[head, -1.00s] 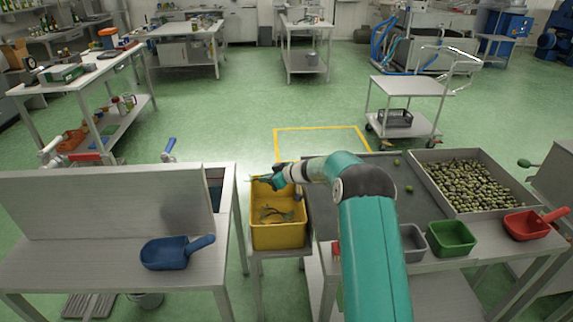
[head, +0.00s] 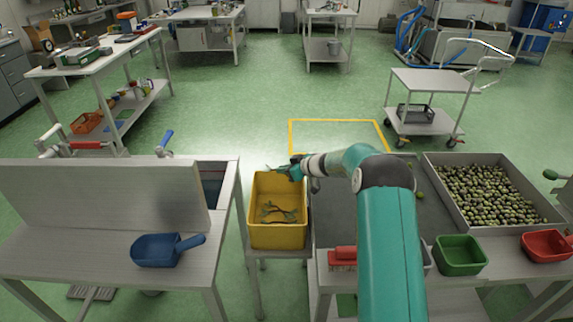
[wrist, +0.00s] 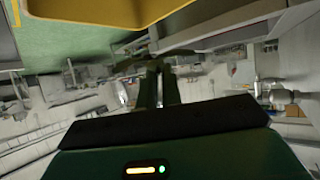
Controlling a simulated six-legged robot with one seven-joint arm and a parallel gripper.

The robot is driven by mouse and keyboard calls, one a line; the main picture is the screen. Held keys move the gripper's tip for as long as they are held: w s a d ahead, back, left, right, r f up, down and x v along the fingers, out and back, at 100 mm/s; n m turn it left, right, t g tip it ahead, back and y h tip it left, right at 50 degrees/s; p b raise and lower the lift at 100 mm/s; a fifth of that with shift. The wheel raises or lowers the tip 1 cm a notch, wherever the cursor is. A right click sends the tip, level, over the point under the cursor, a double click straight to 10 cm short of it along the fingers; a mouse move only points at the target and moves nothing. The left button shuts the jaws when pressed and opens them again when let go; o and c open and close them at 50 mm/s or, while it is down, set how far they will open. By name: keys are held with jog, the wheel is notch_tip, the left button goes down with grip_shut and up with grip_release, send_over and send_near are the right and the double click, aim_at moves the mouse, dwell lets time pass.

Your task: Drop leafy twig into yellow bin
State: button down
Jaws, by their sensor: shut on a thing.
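The yellow bin (head: 277,236) stands between the two tables, with several leafy twigs (head: 275,211) lying on its bottom. My gripper (head: 285,170) is at the bin's far rim, toward its right corner. In the wrist view my gripper (wrist: 158,82) is shut on a dark, blurred leafy twig (wrist: 152,59), which sticks out across the fingertips. Part of the yellow bin (wrist: 110,14) fills the top edge of that view. I cannot tell exactly how far the held twig reaches over the bin.
A blue scoop (head: 157,251) lies on the left table. A grey cart (head: 435,80) stands beyond on open green floor.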

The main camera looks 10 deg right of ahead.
notch_tip(320, 180, down, 4)
jog(key=shift+r, duration=0.1)
dwell(0.4)
jog(key=c, duration=1.5)
grip_release()
jog(key=v, duration=1.3)
jog(key=shift+s+d, duration=0.25)
jog(key=shift+s, duration=0.1)
jog(key=shift+r, duration=0.15)
jog(key=shift+r, duration=0.1)
